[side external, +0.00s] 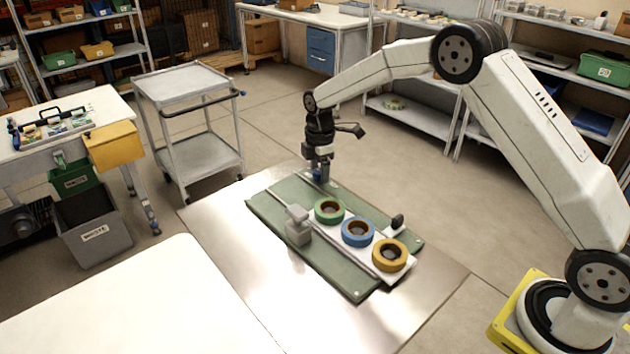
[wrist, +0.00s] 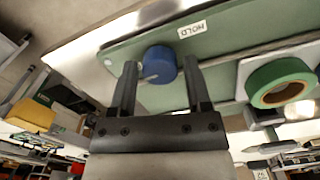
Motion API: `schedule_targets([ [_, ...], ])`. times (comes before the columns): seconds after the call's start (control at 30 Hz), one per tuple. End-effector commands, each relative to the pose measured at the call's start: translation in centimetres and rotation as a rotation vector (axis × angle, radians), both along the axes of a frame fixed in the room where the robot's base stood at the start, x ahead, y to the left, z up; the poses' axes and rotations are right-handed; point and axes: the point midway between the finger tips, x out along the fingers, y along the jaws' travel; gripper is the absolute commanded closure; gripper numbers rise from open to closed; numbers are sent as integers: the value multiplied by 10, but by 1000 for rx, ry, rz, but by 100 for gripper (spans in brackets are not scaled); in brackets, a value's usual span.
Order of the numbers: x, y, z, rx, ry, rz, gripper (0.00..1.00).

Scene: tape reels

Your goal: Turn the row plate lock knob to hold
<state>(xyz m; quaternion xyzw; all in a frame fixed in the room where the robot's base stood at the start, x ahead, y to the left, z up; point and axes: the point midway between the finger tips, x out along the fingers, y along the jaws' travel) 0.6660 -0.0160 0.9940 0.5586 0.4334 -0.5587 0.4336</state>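The blue lock knob (wrist: 159,62) sits on the green base board (wrist: 225,45) in the wrist view, with a pale pointer mark on its side. A white label reading HOLD (wrist: 192,30) is on the board just beyond the knob, up and to the right. My gripper (wrist: 161,68) is open, with one finger on each side of the knob and a small gap visible at each side. In the side view my gripper (side external: 319,168) points down at the board's far end, and the blue knob (side external: 317,175) is partly hidden there. The white row plate (side external: 376,263) lies on the board.
A black-topped piece (side external: 397,222) is at the right. The metal table (side external: 225,225) around the board is clear.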

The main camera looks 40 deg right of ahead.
Motion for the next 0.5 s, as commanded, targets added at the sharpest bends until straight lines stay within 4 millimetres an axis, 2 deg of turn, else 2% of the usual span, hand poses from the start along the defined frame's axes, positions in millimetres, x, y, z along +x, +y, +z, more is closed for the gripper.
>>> schedule_targets([
  [0.03,0,0,0,0,0,0,56],
  [0.17,0,0,0,0,0,0,97],
  [0.2,0,0,0,0,0,0,100],
  [0.5,0,0,0,0,0,-21,100],
])
